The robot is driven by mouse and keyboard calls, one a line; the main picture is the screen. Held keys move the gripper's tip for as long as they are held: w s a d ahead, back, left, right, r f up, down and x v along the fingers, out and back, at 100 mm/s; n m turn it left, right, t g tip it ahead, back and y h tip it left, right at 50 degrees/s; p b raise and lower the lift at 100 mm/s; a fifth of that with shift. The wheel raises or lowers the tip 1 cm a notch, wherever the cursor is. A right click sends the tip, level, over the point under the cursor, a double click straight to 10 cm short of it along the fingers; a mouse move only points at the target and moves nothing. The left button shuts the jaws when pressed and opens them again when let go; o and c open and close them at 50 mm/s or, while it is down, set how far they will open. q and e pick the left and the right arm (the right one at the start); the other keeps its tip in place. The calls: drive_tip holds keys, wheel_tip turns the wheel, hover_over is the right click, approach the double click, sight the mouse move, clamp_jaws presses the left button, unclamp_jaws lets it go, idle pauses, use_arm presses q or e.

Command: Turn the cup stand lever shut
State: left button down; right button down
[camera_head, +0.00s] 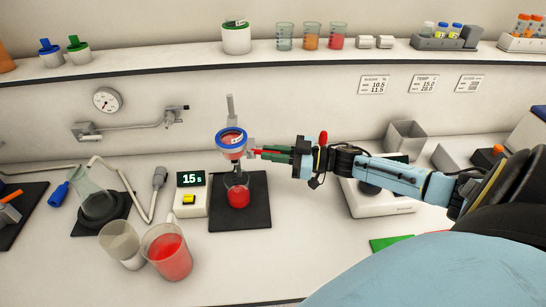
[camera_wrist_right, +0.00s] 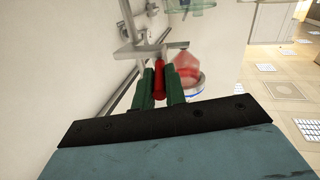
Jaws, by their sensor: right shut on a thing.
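The cup stand (camera_head: 231,108) is upright on a black mat (camera_head: 256,213). It holds a clear cup (camera_head: 231,150) with a blue rim and red liquid; the cup shows blurred in the wrist view (camera_wrist_right: 188,66). A beaker (camera_head: 238,194) with red liquid stands directly below the cup. The red lever (camera_wrist_right: 160,80) sits at the cup's right side in the head view. My right gripper (camera_head: 264,154) comes in from the right and is shut on the lever, one green finger on each side of it. My left gripper is out of view.
A timer (camera_head: 191,190) reading 15 s stands just left of the mat. A large beaker of red liquid (camera_head: 168,253) and an empty-looking beaker (camera_head: 121,245) stand front left. A white device (camera_head: 378,205) lies under my right arm. The counter front centre is clear.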

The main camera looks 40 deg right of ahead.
idle(0.4)
drive_tip(key=c, duration=1.5)
unclamp_jaws()
drive_tip(key=shift+w, duration=0.1)
drive_tip(key=shift+o, duration=0.2)
drive_tip(key=v, duration=0.7)
drive_tip(key=shift+s+d+b, duration=0.2)
drive_tip(key=shift+b, duration=0.1)
drive_tip(key=shift+r, duration=0.1)
